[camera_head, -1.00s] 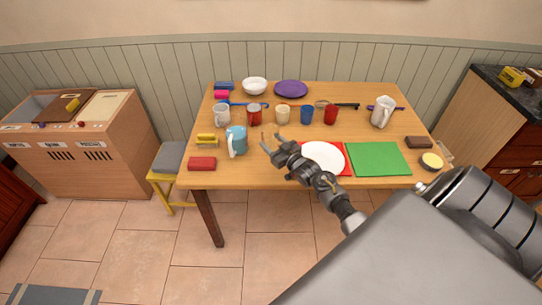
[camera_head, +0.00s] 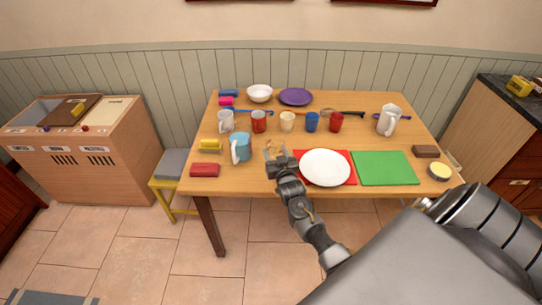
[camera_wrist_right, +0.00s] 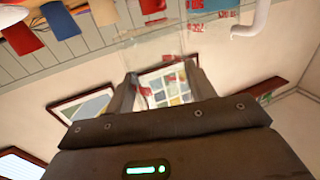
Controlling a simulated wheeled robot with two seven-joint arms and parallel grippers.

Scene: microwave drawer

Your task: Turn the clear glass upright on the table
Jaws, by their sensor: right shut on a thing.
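My right gripper (camera_head: 276,153) is over the front middle of the wooden table, just left of the white plate (camera_head: 325,168). In the right wrist view its two dark fingers (camera_wrist_right: 165,90) are shut on the clear glass (camera_wrist_right: 155,48), whose see-through walls reach out beyond the fingertips. In the head view the glass is too faint to tell its tilt, or whether it touches the table (camera_head: 230,182). My left gripper is not in view.
A light blue pitcher (camera_head: 240,148) stands left of the gripper. Several cups, including a red mug (camera_head: 258,121), a cream cup (camera_head: 287,122) and a blue cup (camera_head: 312,122), stand behind it. A green mat (camera_head: 385,168) lies to the right. Bare wood lies left of the plate.

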